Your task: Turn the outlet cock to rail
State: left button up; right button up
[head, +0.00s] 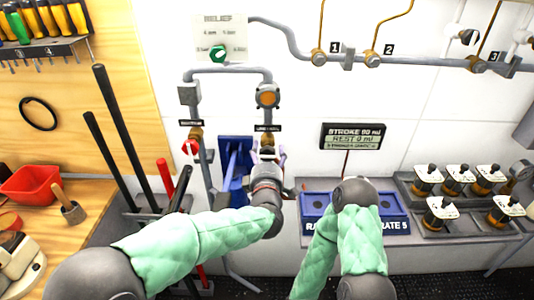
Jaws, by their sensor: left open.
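The outlet cock (267,141) is a brass fitting on the right pipe, below a small black label whose text is too small to read surely. My left gripper (267,158) is open right in front of and just below it. Pale lilac parts show on both sides there; I cannot tell whether the gripper touches the cock. The cock's handle and its position are largely hidden by the gripper. My right arm comes up from the bottom centre, and its dark wrist ends over the blue tray; its gripper does not show.
Another brass cock with a red handle (190,148) sits on the left pipe. A blue pump plate (233,150) stands between the pipes. Black and red levers (122,135) rise at left. A blue tray (398,204) and several brass units (440,212) lie to the right.

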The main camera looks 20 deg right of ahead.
pick_arm(q)
jog(key=v, duration=1.1)
jog(key=shift+s, duration=0.15)
